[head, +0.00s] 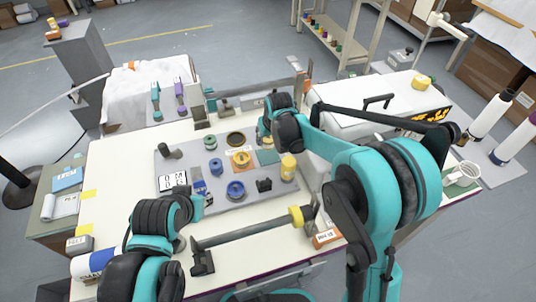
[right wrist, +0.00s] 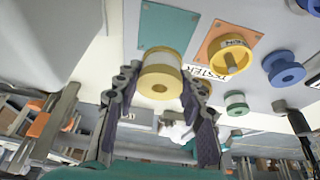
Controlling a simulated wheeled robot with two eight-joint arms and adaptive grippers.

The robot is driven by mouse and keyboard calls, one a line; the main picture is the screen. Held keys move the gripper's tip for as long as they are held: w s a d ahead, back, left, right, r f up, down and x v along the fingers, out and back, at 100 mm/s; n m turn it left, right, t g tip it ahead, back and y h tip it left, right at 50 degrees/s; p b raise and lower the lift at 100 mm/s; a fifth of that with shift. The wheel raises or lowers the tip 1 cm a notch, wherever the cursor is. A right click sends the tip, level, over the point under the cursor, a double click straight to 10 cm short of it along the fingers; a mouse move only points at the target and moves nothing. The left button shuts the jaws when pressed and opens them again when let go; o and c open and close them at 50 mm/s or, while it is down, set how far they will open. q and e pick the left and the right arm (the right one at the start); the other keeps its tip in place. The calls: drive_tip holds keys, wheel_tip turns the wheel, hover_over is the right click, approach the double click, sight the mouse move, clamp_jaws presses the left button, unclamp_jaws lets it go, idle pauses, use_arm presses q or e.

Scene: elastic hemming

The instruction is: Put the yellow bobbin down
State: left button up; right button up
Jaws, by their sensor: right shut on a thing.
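My right gripper (head: 265,136) reaches over the far part of the grey board (head: 222,193). In the right wrist view its fingers (right wrist: 160,73) are shut around a yellow bobbin (right wrist: 160,83) with a pale middle band. A teal square (right wrist: 166,27) lies just beyond the bobbin in that view; it also shows in the head view (head: 268,157). I cannot tell whether the bobbin touches the board. The gripper hides it in the head view. My left gripper (head: 199,190) is at the board's left side, its jaws too small to read.
An orange square with a yellow spool (head: 241,158) lies beside the teal one. A yellow-topped pale cylinder (head: 288,167) stands at its right. A horizontal bar (head: 240,233) crosses the front.

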sight(268, 156)
wheel_tip(268, 156, down, 6)
drive_tip(key=shift+b, duration=1)
drive_tip(key=shift+f, duration=0.1)
drive_tip(key=o, duration=1.3)
drive_tip(key=shift+r, duration=0.25)
drive_tip(key=p+v, duration=0.4)
drive_tip(key=v, duration=0.7)
drive_tip(key=shift+s+r, duration=0.25)
drive_tip(key=shift+r, duration=0.1)
